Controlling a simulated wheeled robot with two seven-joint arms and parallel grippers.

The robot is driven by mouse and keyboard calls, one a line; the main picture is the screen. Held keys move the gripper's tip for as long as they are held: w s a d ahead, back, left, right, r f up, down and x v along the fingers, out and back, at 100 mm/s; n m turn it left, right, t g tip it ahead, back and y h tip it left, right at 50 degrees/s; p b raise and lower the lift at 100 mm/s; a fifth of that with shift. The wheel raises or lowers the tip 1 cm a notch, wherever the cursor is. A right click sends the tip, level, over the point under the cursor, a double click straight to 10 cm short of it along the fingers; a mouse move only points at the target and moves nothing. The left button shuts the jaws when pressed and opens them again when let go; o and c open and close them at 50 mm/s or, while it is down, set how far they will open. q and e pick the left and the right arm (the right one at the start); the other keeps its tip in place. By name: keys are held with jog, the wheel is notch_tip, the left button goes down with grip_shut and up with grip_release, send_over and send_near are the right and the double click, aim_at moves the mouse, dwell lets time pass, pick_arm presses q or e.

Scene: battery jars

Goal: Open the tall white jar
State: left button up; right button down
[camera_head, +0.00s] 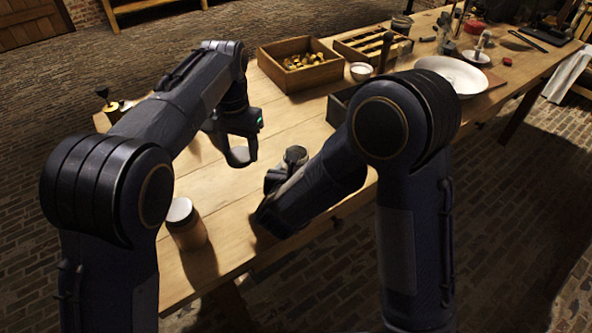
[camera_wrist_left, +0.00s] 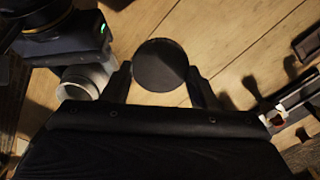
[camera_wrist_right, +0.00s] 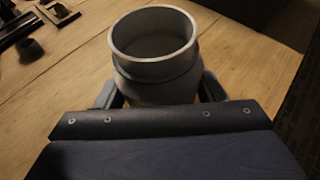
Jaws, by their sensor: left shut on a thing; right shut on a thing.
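The tall white jar (camera_wrist_right: 153,75) stands upright with its mouth open in the right wrist view, looking grey in the dim light. My right gripper (camera_wrist_right: 158,90) is shut around its body, a finger on each side. The jar's top also shows in the head view (camera_head: 295,154) and beside my gripper in the left wrist view (camera_wrist_left: 84,80). My left gripper (camera_wrist_left: 161,80) is shut on a dark round lid (camera_wrist_left: 160,64), held apart from the jar. In the head view my left gripper (camera_head: 239,155) is left of the jar; the jar's lower part is hidden by my right arm.
Another jar (camera_head: 187,225) with a pale top stands at the near left of the table (camera_head: 230,215). A wooden box of small brass-coloured pieces (camera_head: 300,70), a slotted tray, a small bowl and a white dish (camera_head: 452,72) stand farther back. Bare wood lies left of my left gripper.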

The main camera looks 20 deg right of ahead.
jog(key=shift+c, duration=1.8)
grip_release()
jog(key=shift+r+p, duration=0.3)
jog(key=shift+p, duration=0.25)
jog(key=v, duration=1.2)
notch_tip(320, 180, up, 8)
jog(key=s+d+n+y, duration=0.1)
jog(key=n+y, duration=1)
jog(key=n, duration=1.1)
jog(key=s+d+f+n+g, duration=0.2)
jog(key=s+d+n+g, duration=0.1)
jog(key=s+n, duration=0.5)
jog(key=s+d+f+n+g+h, duration=0.1)
jog(key=s+d+f+n+g, duration=0.2)
jog(key=s+d+n, duration=0.3)
jog(key=s+n, duration=0.3)
jog(key=shift+d+g+h+b, duration=0.25)
jog(key=shift+g+h+b, duration=0.05)
jog(key=shift+b, duration=0.05)
